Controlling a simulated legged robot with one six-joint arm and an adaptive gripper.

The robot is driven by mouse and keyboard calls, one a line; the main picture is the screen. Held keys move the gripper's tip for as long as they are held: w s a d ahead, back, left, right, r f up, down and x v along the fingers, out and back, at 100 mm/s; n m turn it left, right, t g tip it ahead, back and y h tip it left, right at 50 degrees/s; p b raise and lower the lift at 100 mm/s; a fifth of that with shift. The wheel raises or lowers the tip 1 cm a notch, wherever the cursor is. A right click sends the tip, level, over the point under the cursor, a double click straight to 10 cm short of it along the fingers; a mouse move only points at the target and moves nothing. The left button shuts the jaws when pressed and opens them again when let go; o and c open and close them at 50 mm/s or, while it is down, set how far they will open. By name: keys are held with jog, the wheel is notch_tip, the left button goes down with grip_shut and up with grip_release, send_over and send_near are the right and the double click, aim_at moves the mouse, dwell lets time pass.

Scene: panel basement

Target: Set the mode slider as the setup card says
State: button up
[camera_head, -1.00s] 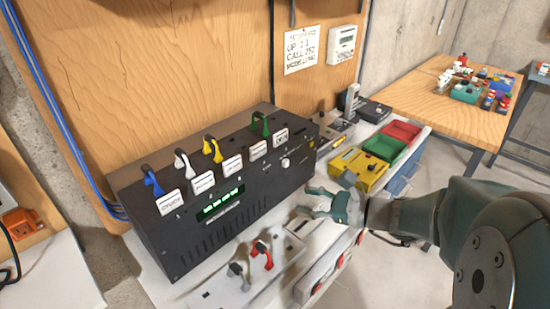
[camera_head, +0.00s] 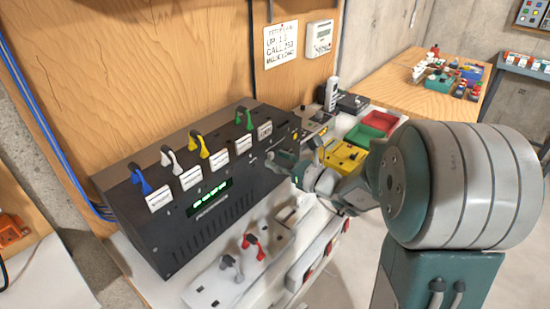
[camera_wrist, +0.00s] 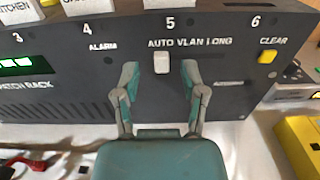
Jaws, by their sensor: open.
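The setup card (camera_head: 281,45) hangs on the wooden wall in the head view; its last line seems to read MODE LONG, but the print is small. The mode slider's white knob (camera_wrist: 161,63) is on the front of the black panel box (camera_wrist: 60,98), below the word AUTO in the label AUTO VLAN LONG. My gripper (camera_wrist: 160,78) is open, one finger on each side of the knob with gaps visible; I cannot tell how deep the fingertips reach. In the head view my gripper (camera_head: 283,163) is at the box's right front and hides the knob.
A yellow CLEAR button (camera_wrist: 267,57) is right of the slider. A lit green display (camera_head: 210,198) is further left. A yellow box (camera_head: 343,157) stands right of the panel. A strip with red and grey plugs (camera_head: 230,270) lies in front.

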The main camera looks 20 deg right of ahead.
jog(key=shift+w+a, duration=0.35)
jog(key=shift+w, duration=0.1)
jog(key=shift+d, duration=0.1)
jog(key=shift+d, duration=0.15)
jog(key=shift+c, duration=0.3)
